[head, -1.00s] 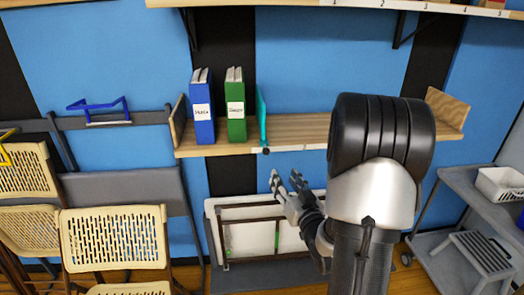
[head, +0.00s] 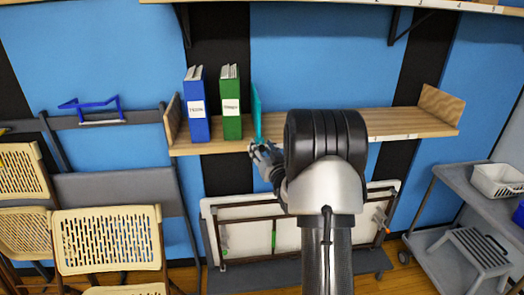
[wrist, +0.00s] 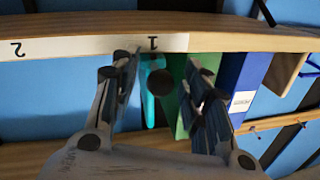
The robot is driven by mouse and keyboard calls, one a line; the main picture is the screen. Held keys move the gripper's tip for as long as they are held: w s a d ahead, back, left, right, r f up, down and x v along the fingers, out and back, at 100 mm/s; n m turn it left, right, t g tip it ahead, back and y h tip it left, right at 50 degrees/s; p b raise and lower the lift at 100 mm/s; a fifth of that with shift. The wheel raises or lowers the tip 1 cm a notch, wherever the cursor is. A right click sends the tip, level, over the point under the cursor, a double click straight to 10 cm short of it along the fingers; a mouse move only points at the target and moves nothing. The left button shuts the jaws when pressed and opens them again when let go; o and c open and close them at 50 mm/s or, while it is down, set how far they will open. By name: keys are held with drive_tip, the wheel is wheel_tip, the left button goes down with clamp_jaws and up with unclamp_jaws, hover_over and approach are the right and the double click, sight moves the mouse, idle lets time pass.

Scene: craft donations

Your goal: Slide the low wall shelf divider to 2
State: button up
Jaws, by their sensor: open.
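The low wall shelf (head: 400,122) is a wooden board with raised ends. Its teal divider (head: 256,112) stands upright just right of the green binder. It also shows in the wrist view (wrist: 150,98), with a dark round knob (wrist: 161,82) at its front, by the upside-down label 1 (wrist: 152,43). Label 2 (wrist: 18,49) is farther left in that view. My gripper (head: 262,150) is at the shelf's front edge below the divider. In the wrist view the open fingers (wrist: 160,72) lie on either side of the knob; I cannot tell whether they touch it.
A blue binder (head: 196,108) and a green binder (head: 231,105) stand left of the divider. The shelf right of the divider looks empty where visible; my arm hides part of its front. Folding chairs (head: 106,240) stand left, a grey cart (head: 455,200) right.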

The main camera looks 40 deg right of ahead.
clamp_jaws()
idle(0.6)
